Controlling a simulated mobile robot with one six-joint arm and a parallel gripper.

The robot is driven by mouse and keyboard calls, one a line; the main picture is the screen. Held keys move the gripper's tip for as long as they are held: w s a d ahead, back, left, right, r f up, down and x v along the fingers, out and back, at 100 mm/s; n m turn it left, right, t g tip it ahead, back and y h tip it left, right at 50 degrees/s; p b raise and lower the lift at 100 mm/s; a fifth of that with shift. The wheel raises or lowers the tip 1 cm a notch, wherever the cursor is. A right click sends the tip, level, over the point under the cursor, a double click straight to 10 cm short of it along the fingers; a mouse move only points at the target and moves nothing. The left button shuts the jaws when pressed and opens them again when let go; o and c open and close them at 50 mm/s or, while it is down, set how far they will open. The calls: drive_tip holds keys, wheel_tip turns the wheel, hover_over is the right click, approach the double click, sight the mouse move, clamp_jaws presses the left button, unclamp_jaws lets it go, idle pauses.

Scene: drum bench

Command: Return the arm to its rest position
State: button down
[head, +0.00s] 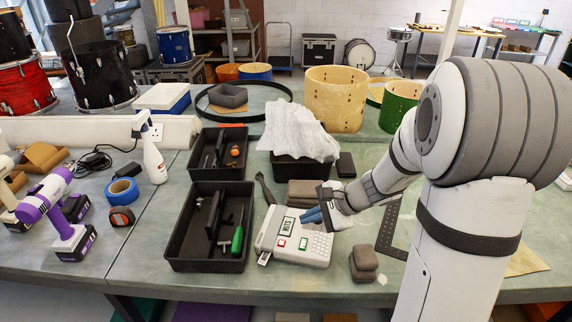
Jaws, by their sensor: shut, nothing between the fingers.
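My arm reaches in from the right over the bench. My gripper (312,215) is shut, with its blue fingertips just above or at a pale boxy device (322,252) with a keypad, a green display and red and green buttons. I cannot tell whether the fingertips touch the device. Nothing shows between the fingers.
Two black trays (178,262) with tools stand left of the device. Grey blocks (363,258), a black square (388,240) and a cloth-covered bin (300,170) are close to my arm. A wooden drum shell (336,98) stands behind.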

drive_tip(key=s+d+r+n+h, duration=0.1)
drive_tip(key=s+r+n+h, duration=0.1)
drive_tip(key=s, duration=0.4)
drive_tip(key=s+d+r+n+h, duration=0.1)
drive_tip(key=s+r+n+h, duration=0.2)
drive_tip(key=s+n, duration=0.3)
drive_tip(key=s+d+r+n+g+h, duration=0.1)
drive_tip(key=s+d+r+n+h, duration=0.1)
drive_tip(key=s+n, duration=0.4)
drive_tip(key=shift+s+r+h, duration=0.55)
drive_tip(key=shift+r+h, duration=0.05)
drive_tip(key=shift+r, duration=0.3)
